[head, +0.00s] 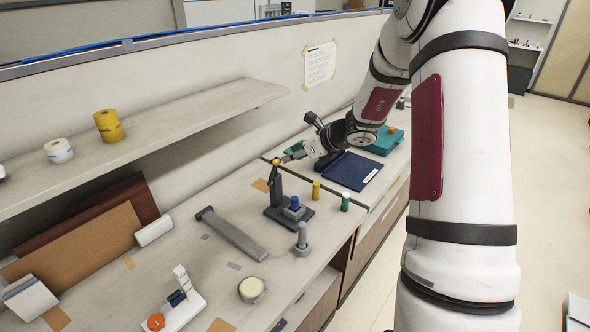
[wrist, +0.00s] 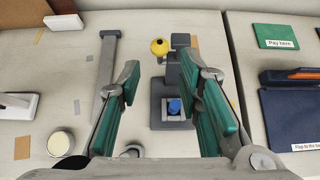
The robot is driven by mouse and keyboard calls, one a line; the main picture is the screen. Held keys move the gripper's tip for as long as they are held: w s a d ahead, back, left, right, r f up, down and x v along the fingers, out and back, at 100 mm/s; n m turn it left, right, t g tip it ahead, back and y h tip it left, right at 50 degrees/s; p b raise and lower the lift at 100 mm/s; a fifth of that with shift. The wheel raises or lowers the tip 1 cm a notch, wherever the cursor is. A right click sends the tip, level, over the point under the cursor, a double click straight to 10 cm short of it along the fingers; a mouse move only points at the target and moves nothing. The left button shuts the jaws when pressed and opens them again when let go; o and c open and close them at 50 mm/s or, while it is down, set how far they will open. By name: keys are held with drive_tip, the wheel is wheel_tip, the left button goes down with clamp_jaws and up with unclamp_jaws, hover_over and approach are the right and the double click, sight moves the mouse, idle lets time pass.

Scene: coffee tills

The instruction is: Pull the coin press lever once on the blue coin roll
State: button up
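The coin press (head: 277,188) is a dark grey stand on the counter with a yellow lever knob (head: 276,162) at its top. The blue coin roll (head: 294,201) stands upright in the press's grey holder. In the wrist view the yellow knob (wrist: 158,46) shows between and beyond my fingertips, and the blue roll (wrist: 174,105) lies below it, between the fingers. My gripper (wrist: 160,72) is open and empty, its teal fingers on either side of the knob in the picture. In the head view my gripper (head: 286,157) is close to the knob; contact cannot be told.
Yellow (head: 316,190) and green (head: 345,202) rolls stand right of the press. A grey post (head: 302,240) stands in front, and a long grey bar (head: 231,234) lies left. A navy folder (head: 350,171) lies behind on the right. A shelf (head: 190,118) overhangs the counter's back left.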

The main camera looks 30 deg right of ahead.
sight(279, 161)
drive_tip(key=b+x, duration=0.4)
drive_tip(key=x, duration=0.4)
drive_tip(key=shift+s+d+r, duration=0.1)
drive_tip(key=shift+s+r, duration=0.05)
drive_tip(key=c, duration=0.7)
drive_tip(key=shift+s+d+f, duration=0.25)
drive_tip(key=shift+s+f, duration=0.2)
drive_tip(key=shift+s, duration=0.15)
drive_tip(key=shift+s+d+f, duration=0.25)
drive_tip(key=shift+s+f, duration=0.15)
drive_tip(key=shift+s, duration=0.25)
drive_tip(key=shift+s+d+f, duration=0.25)
drive_tip(key=shift+s+f, duration=0.2)
drive_tip(key=shift+s, duration=0.15)
drive_tip(key=shift+f+b, duration=0.1)
drive_tip(key=shift+b, duration=0.2)
drive_tip(key=shift+s+d+f+b, duration=0.25)
drive_tip(key=shift+s+f+b, duration=0.3)
drive_tip(key=shift+f, duration=0.3)
drive_tip(key=shift+s+d+f+b, duration=0.25)
drive_tip(key=shift+s+f+b, duration=0.1)
drive_tip(key=shift+s+f, duration=0.45)
drive_tip(key=shift+w+f, duration=0.1)
drive_tip(key=shift+w, duration=0.05)
